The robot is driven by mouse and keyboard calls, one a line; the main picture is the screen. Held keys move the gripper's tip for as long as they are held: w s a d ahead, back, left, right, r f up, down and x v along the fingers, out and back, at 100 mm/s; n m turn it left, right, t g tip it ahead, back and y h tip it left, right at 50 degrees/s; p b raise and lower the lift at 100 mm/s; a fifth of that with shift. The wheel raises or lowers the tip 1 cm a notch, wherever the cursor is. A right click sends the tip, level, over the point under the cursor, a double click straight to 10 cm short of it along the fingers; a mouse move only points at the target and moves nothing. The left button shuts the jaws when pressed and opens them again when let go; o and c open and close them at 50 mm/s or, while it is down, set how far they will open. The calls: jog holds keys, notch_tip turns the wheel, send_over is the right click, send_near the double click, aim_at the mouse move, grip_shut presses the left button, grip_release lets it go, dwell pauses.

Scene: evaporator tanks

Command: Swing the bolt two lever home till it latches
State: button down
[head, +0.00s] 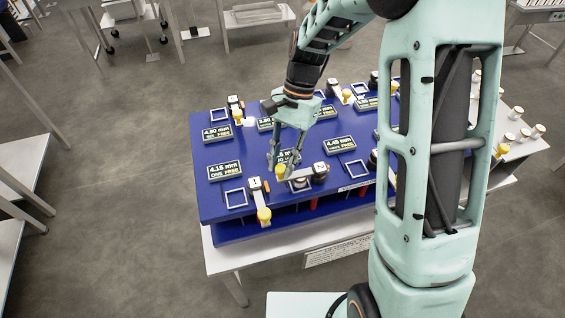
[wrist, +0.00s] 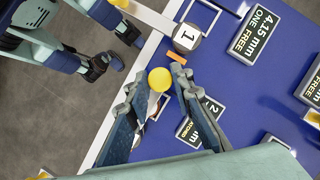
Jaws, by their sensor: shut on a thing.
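In the head view a yellow knob (head: 281,169) stands between my fingertips, left of a dark block with a white top (head: 320,168) near the board's front edge. This appears to be the bolt two lever. My gripper (head: 280,166) reaches down from above and is shut on the knob. In the wrist view the round yellow knob (wrist: 160,79) sits between the fingertips of my gripper (wrist: 156,86). The fingers hide most of the lever bar and part of the display marked 2 (wrist: 207,106).
The bolt one block (head: 255,184) is close on the left, its yellow knob (head: 264,215) hanging over the front edge. Displays reading 4.15 mm (head: 225,171) and 4.45 mm (head: 340,143) lie on the blue board (head: 205,205). More levers stand along the back.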

jog(key=shift+w+r, duration=0.1)
jog(key=shift+w, duration=0.05)
jog(key=c, duration=1.7)
grip_release()
jog(key=v, duration=1.2)
